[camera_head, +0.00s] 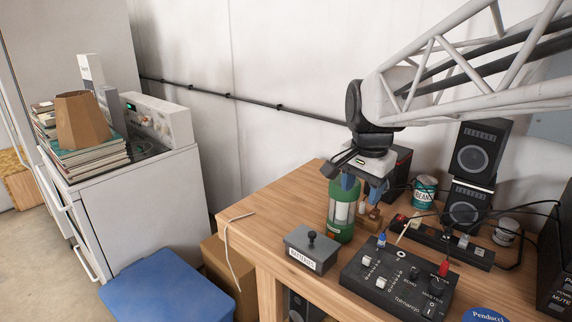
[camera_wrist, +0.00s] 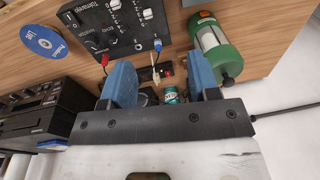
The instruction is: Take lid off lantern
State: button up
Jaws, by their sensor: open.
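The lantern (camera_head: 341,211) is green with a clear section showing white tubes. It stands upright on the wooden table, and its green top (camera_head: 346,184) is partly covered by my gripper in the head view. My gripper (camera_head: 356,182) has blue fingers, open and empty, and appears above and close to the lantern. In the wrist view my gripper (camera_wrist: 162,68) is spread wide, and the lantern (camera_wrist: 211,42) lies beside the right finger, outside the gap. I cannot tell whether that finger touches it.
A grey box with a black knob (camera_head: 312,247) stands left of the lantern, and a black control panel (camera_head: 398,277) stands in front. A beans can (camera_head: 424,190), power strip (camera_head: 440,242) and speakers (camera_head: 470,178) are to the right. The table's left edge is close.

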aim_at(335, 192)
jog(key=w+d+m, duration=0.1)
jog(key=w+m, duration=0.2)
jog(key=w, duration=0.3)
jog(key=w+d+m+g, duration=0.1)
jog(key=w+m, duration=0.2)
jog(key=w, duration=0.4)
jog(key=w+m, duration=0.3)
jog(key=w, duration=0.3)
jog(key=shift+w+d+r, duration=0.25)
jog(key=shift+w+d, duration=0.1)
jog(key=shift+d, duration=0.05)
jog(key=shift+f, duration=1.3)
jog(key=shift+f, duration=2.6)
jog(key=c, duration=1)
jog(key=shift+c, duration=0.2)
